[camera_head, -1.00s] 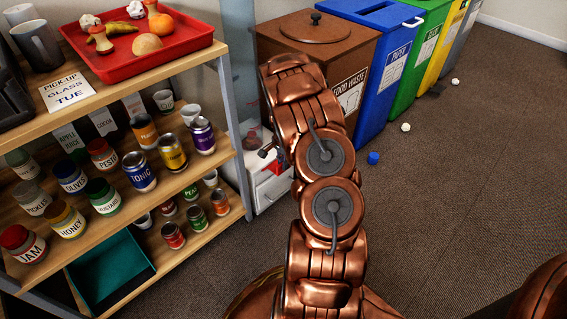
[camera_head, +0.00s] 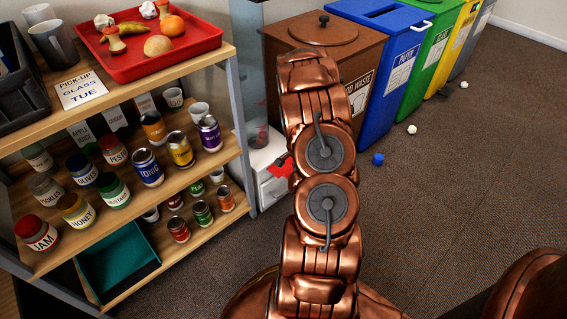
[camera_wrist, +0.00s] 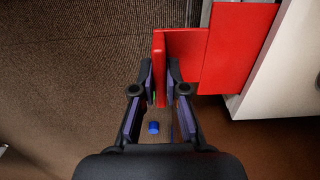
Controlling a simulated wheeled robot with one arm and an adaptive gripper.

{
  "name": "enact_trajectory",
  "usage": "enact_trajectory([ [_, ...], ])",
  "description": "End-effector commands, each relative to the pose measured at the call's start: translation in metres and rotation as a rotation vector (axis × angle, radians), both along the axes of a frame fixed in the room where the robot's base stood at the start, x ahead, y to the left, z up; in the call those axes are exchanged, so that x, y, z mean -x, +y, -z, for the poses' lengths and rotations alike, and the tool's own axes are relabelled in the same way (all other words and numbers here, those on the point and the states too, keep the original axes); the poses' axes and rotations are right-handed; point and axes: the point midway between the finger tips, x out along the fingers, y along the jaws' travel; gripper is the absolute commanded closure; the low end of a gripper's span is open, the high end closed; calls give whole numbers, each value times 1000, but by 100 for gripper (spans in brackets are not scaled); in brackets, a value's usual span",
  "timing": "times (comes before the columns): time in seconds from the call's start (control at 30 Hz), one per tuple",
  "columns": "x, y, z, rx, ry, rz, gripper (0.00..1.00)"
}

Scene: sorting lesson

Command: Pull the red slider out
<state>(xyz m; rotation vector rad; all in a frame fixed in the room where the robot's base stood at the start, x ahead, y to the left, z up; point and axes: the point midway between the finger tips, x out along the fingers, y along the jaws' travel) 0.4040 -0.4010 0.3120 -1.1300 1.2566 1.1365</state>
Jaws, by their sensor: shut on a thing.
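The red slider (camera_wrist: 235,48) shows in the wrist view as a flat red plate with an upright red tab at its left end. It sticks out leftward beside a white cabinet (camera_wrist: 291,65). My gripper (camera_wrist: 161,75) is shut on the upright tab, one dark finger on each side. In the head view a small part of the red slider (camera_head: 282,168) shows beside the white cabinet (camera_head: 268,178), left of my arm. My gripper is hidden behind my arm there.
A shelf (camera_head: 200,165) with jars and cans stands at the left. A brown food waste bin (camera_head: 370,50) and a blue paper bin (camera_head: 395,75) stand behind my arm. Crumpled paper (camera_head: 412,129) and a blue piece (camera_head: 378,159) lie on the open carpet.

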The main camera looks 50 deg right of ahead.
Motion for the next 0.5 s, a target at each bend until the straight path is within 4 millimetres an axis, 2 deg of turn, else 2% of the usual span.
enact_trajectory([
  [0.3, 56, 1, -3, 6, -4, 6, 100],
  [0.5, 71, 5, -1, 10, -7, 0, 100],
])
